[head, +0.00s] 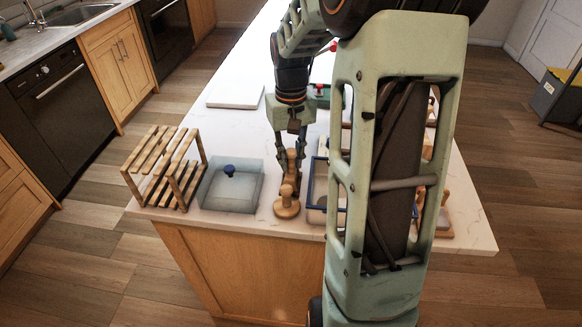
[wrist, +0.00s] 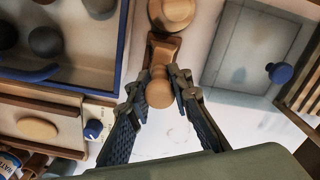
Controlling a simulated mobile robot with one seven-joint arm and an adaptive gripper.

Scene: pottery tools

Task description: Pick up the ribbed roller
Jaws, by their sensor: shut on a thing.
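My gripper (head: 289,168) points down over the counter, near its front edge. In the wrist view, its fingers (wrist: 158,88) are closed around a light-brown wooden tool (wrist: 162,51) with a round knob end and a flared body. The same tool shows between the fingers in the head view (head: 291,160). I see no clear ribs on it, so I cannot tell whether it is the ribbed roller. It appears at or close to counter height; contact below is hidden. A round-based wooden piece (head: 287,208) stands right in front of it, also at the wrist view's top (wrist: 172,12).
A translucent lidded box with a blue knob (head: 229,171) and a slatted wooden rack (head: 166,180) stand to the left. A blue-rimmed tray (wrist: 66,82) holding dark round items is close on the other side. A white board (head: 236,96) lies farther back. My arm hides the right side.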

